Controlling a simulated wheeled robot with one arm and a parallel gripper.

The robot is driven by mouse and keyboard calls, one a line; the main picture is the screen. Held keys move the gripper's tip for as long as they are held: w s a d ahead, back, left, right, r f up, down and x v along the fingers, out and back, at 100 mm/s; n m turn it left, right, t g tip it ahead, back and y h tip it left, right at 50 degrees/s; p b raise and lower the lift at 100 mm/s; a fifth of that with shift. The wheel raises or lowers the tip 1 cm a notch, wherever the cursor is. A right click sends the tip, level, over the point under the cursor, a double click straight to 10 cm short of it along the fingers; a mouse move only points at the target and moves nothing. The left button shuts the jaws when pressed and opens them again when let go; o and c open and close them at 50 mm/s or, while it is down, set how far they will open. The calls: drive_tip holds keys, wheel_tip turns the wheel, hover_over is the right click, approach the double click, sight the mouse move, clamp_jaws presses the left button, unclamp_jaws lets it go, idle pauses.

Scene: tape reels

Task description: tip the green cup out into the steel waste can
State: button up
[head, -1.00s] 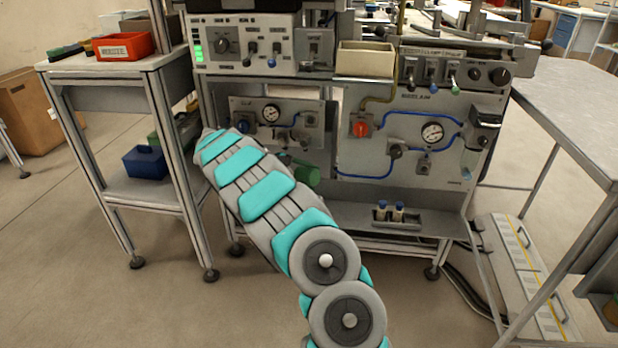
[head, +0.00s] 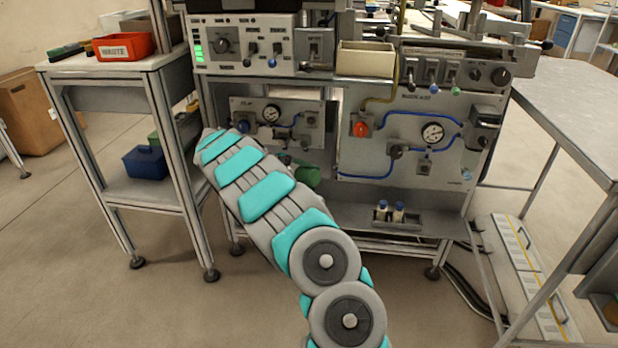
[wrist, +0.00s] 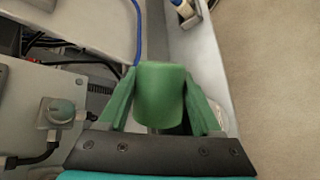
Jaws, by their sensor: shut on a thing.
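The green cup (wrist: 160,95) is between the two green fingers of my gripper (wrist: 160,74) in the wrist view, and the gripper is shut on it. In the head view the green cup (head: 308,177) shows just past my arm, in front of the machine's lower panel; my arm hides part of it and the fingers. It is held in the air and looks tilted. I cannot see its inside. I cannot make out the steel waste can; a small pale edge shows low beside the right finger in the wrist view, too little to name.
The machine's panel with a gauge (head: 432,133) and blue hoses is close behind the cup. A lower shelf (head: 350,213) holds small bottles (head: 390,211). A side stand (head: 112,63) at left carries a red bin (head: 124,47) and a blue bin (head: 146,162). Open floor lies in front.

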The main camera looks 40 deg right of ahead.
sight(309, 170)
idle(0.4)
